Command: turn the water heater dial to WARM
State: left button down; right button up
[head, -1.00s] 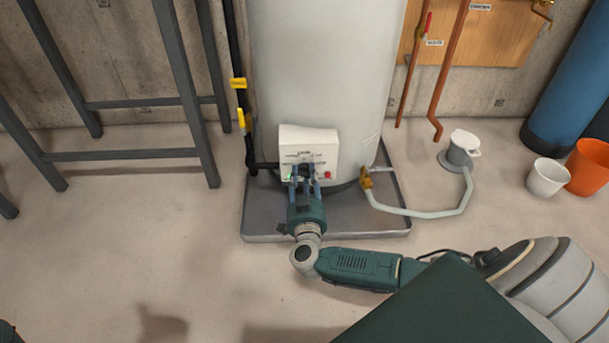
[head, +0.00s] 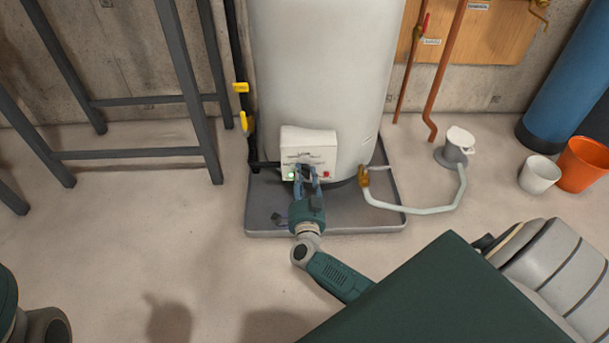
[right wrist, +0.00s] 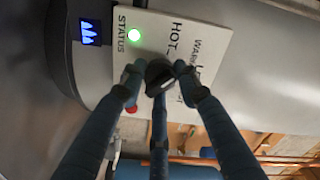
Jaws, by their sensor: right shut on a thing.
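The water heater (head: 322,70) is a tall pale tank standing in a grey drip pan (head: 350,220). A white control box (head: 318,140) sits low on its front. The right wrist view shows the box's panel (right wrist: 150,30) turned sideways, with STATUS, HOT and partly covered WARM lettering. The black dial (right wrist: 159,72) stands out from the panel. My right gripper (head: 308,174) is shut on the dial, with fingers on both sides of it. The fingers partly hide the dial and lettering, so I cannot tell which setting it points to. My left gripper is out of view.
A green status light (right wrist: 134,35) is lit near a small blue display (right wrist: 90,32). A brass drain valve (head: 364,177) with a pale hose (head: 425,210) is right of the box. A grey metal frame (head: 190,90) stands at left. Open floor lies in front.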

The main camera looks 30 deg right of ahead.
jog(key=shift+m, duration=0.9)
jog(key=o, duration=1.1)
jog(key=shift+o, duration=0.2)
jog(key=v, duration=0.7)
jog(key=shift+s, duration=0.25)
jog(key=shift+a, duration=0.1)
